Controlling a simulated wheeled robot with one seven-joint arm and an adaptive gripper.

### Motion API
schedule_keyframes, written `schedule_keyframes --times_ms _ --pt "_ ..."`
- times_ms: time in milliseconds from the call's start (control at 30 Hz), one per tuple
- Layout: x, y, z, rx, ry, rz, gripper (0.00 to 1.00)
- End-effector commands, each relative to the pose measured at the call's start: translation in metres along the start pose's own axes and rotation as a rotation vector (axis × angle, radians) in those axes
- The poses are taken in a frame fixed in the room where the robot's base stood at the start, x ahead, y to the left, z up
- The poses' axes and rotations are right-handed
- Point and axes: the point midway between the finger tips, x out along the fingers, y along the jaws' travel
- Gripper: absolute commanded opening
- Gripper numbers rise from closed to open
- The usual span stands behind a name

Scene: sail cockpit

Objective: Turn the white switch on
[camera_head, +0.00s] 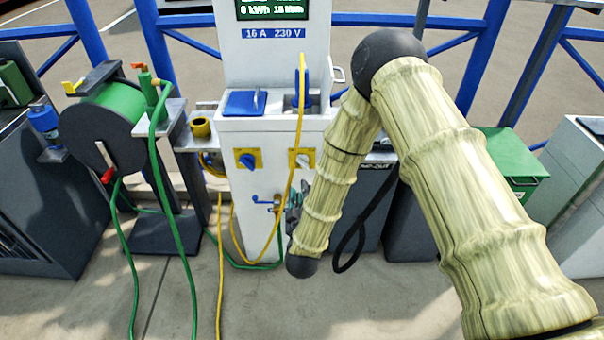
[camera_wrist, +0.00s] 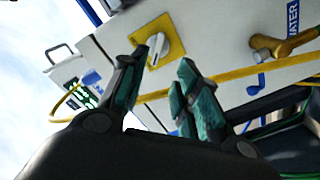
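The white switch (camera_head: 302,160) is a rotary knob on a yellow square plate, at the right of the white pedestal's front face in the head view. It also shows in the wrist view (camera_wrist: 157,48), just beyond the fingertips. My gripper (camera_head: 293,212) is below the switch in the head view, partly hidden by my arm. In the wrist view my gripper (camera_wrist: 162,62) has its two dark-green fingers apart with nothing held between them. The switch lies in line with the gap; I cannot see contact.
A blue switch (camera_head: 247,161) sits on the pedestal (camera_head: 262,205) to the left. A yellow cable (camera_head: 296,130) hangs close beside the white switch and crosses behind the fingers in the wrist view. A brass tap (camera_wrist: 285,42) is nearby. A hose reel (camera_head: 105,125) stands left.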

Motion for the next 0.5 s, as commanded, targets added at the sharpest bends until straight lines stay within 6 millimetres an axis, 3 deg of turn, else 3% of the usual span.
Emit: schedule_keyframes --times_ms 267,500 --pt "0.022 0.003 -0.005 -0.009 0.01 0.02 0.32" --pt "0.06 0.004 -0.005 -0.008 0.009 0.019 0.32"
